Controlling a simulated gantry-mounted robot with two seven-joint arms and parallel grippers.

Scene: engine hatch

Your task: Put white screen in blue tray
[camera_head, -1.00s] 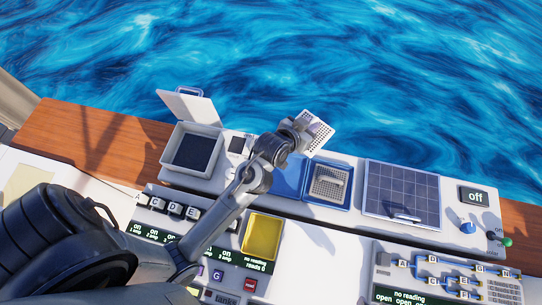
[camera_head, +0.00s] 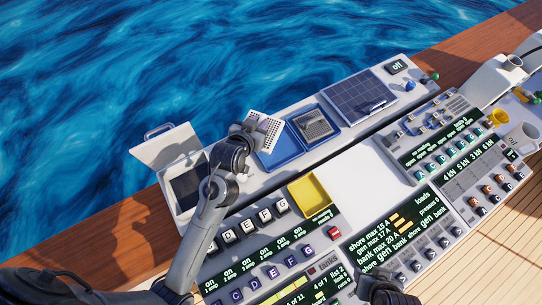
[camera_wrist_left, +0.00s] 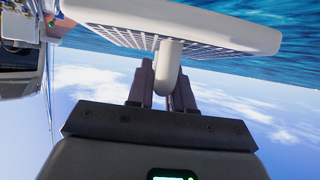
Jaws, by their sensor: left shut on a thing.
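The white screen (camera_head: 266,126) is a square perforated plate. It is tilted and held up near the console's far edge in the head view. My left gripper (camera_head: 248,133) is shut on it. In the left wrist view the fingers (camera_wrist_left: 167,90) grip the white knob on the back of the screen (camera_wrist_left: 175,28). The blue tray (camera_head: 279,153) lies on the console just below and right of the screen; its bare blue surface shows, and the held screen hides its far part. A dark grey part of mine shows at the bottom edge; no right fingertips can be made out.
A similar screen with a handle (camera_head: 314,124) sits in a blue frame right of the tray. A solar panel (camera_head: 358,96) lies farther right. An open bin (camera_head: 188,187) with raised white lid (camera_head: 165,147) stands left. A yellow tray (camera_head: 309,195) and switch panels are nearer.

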